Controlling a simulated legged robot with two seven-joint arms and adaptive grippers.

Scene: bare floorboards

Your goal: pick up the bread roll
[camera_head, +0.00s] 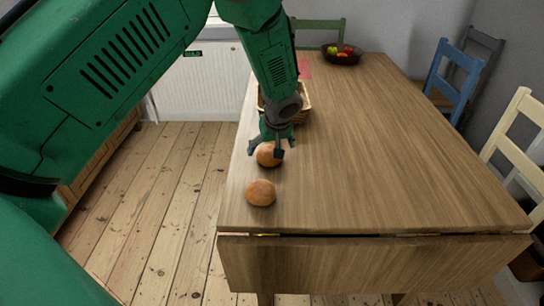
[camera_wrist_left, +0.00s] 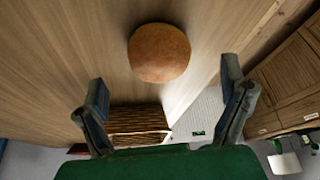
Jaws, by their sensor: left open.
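Two round brown bread rolls lie on the wooden table near its left edge in the head view. The nearer bread roll (camera_head: 260,193) is fully in view. The farther bread roll (camera_head: 266,157) is partly hidden by my left gripper (camera_head: 270,148). This gripper points down at the farther roll, its fingers spread and empty. The left wrist view shows one roll (camera_wrist_left: 159,53) ahead of the open fingers, with nothing between them; I cannot tell which roll it is. My right gripper is not in view.
A wicker basket (camera_head: 304,104) stands just behind the gripper; it also shows in the left wrist view (camera_wrist_left: 138,121). A dark fruit bowl (camera_head: 341,58) is at the table's far end. The table (camera_head: 400,150) is clear to the right. Chairs stand along its right side.

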